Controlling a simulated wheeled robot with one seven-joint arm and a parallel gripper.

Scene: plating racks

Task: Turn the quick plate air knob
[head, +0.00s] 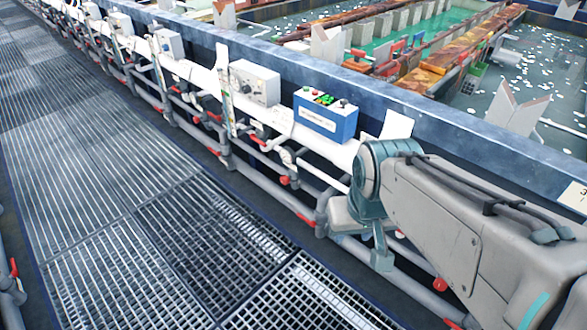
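I cannot tell which control is the quick plate air knob, as no label is readable. A blue and white control box (328,122) with green, red and black controls on top stands on the rail at the centre. A white box (255,84) with small dark knobs on its front is to its left. Pipes with red valve handles (286,181) run below. My arm reaches in from the right, and its teal and grey end (381,252) hangs in front of the pipes, right of and below the blue box. Fingertips and any contact are not clear.
A grated walkway (110,170) runs along the left and is clear. Grey pipes (255,183) line the tank side. Behind the blue-grey tank wall (420,112) are liquid-filled tanks. More white boxes (168,43) stand farther along the rail.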

